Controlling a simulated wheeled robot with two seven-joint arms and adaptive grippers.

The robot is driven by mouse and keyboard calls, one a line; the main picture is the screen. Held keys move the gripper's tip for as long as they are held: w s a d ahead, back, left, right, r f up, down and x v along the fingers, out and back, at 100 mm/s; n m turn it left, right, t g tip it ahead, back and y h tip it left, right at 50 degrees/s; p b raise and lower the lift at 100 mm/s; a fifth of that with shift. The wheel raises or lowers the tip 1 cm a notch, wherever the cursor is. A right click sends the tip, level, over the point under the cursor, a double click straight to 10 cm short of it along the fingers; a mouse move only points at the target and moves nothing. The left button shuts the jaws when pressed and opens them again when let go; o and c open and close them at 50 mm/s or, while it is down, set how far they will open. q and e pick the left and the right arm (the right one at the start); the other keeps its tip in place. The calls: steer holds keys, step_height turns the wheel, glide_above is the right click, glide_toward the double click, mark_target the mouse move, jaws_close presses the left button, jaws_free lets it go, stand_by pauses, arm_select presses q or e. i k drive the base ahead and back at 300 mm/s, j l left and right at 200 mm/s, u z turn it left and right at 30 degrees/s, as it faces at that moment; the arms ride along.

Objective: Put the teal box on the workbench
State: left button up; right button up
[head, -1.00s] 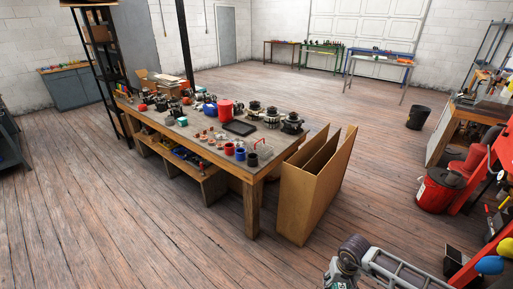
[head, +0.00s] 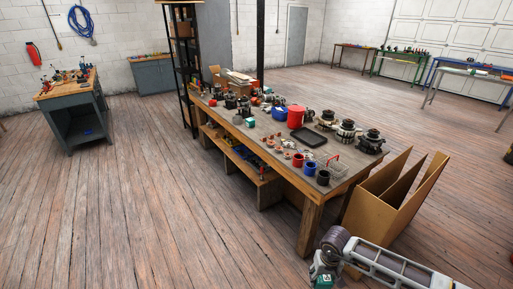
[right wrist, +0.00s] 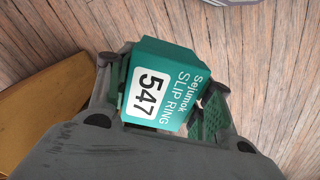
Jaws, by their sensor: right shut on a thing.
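My right gripper (head: 325,268) is low at the bottom of the head view, in front of the workbench (head: 268,128) and apart from it. It is shut on the teal box (right wrist: 184,62), which fills the middle of the right wrist view between the two green-padded fingers. In the head view only a small teal part of the box (head: 323,281) shows. The workbench is a long wooden table with a dark grey top. My left gripper is not in view.
The bench top is crowded with alternator parts, a red canister (head: 296,117), a black tray (head: 309,137) and small cups. A tall open cardboard box (head: 385,205) stands at its near right end, close to my right arm. Open wooden floor lies to the left.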

mark_target(259, 133)
steer(key=i+j+u, duration=0.2)
steer(key=u, duration=0.15)
steer(key=i+j+u, duration=0.1)
steer(key=i+u, duration=0.55)
steer(key=i, duration=0.4)
steer(key=i+j+z, duration=0.15)
steer(key=i, duration=0.5)
steer(key=i+j+z, duration=0.15)
steer(key=i+z, duration=0.25)
steer(key=i+j+z, duration=0.3)
steer(key=i+z, duration=0.15)
steer(key=i+j+z, duration=0.7)
steer(key=j, duration=0.35)
steer(key=i, duration=0.1)
